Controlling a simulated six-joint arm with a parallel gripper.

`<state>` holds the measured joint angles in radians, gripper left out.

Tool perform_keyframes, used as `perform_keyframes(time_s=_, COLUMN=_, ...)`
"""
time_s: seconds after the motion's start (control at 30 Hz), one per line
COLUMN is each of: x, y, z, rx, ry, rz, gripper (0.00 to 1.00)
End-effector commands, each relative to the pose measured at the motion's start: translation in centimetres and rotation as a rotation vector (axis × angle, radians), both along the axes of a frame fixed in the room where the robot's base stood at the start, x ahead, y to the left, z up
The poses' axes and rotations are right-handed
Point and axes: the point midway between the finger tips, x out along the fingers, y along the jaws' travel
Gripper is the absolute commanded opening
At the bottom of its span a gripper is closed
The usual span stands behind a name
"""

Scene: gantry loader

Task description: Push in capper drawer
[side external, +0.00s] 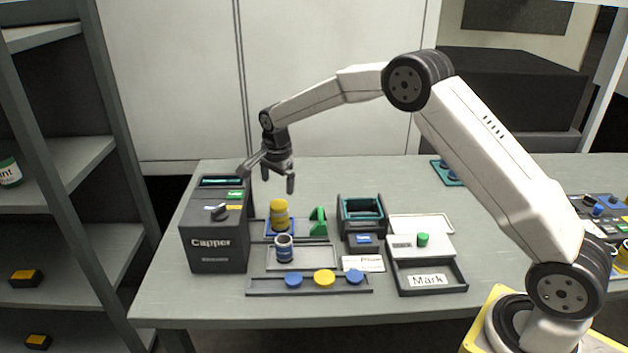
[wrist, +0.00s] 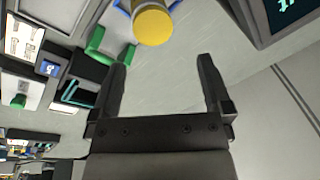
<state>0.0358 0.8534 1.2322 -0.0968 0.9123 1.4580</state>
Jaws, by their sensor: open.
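The dark box labelled Capper (side external: 213,245) stands at the left end of the table, with a knob and a small screen on its sloped top. Its screen (wrist: 292,10) shows in the wrist view's top right corner. A yellow-capped container (side external: 279,214) stands upright in a blue-edged holder (side external: 268,231) just right of the Capper; its yellow cap (wrist: 152,25) also shows in the wrist view. I cannot tell whether this holder is the capper drawer. My gripper (side external: 278,182) is open and empty, above and behind the container; its spread fingers (wrist: 163,66) touch nothing.
A green bracket (side external: 318,221) stands right of the container. A rack with blue and yellow caps (side external: 324,277) lies at the front. A teal-rimmed bin (side external: 361,209) and a Mark box (side external: 430,277) stand right.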

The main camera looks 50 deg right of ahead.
Motion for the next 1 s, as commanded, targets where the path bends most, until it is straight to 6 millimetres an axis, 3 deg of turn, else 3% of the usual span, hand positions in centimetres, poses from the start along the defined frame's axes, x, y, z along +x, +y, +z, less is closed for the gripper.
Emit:
perform_keyframes(time_s=0.4, x=0.0, y=0.0, z=0.0, rx=0.0, ry=0.0, rz=0.0, gripper=1.0)
perform_keyframes(time_s=0.43, x=0.0, y=0.0, z=0.0, rx=0.0, ry=0.0, rz=0.0, gripper=0.94)
perform_keyframes(time_s=0.53, x=-0.1, y=-0.1, z=0.0, rx=-0.001, ry=0.003, rz=0.005, gripper=0.62)
perform_keyframes(time_s=0.57, x=-0.1, y=-0.1, z=0.0, rx=-0.003, ry=0.006, rz=0.009, gripper=0.57)
perform_keyframes(time_s=0.77, x=-1.0, y=-1.2, z=-0.4, rx=-0.025, ry=0.056, rz=0.103, gripper=0.57)
perform_keyframes(time_s=1.0, x=-3.2, y=-3.8, z=-1.1, rx=-0.059, ry=0.188, rz=0.346, gripper=0.57)
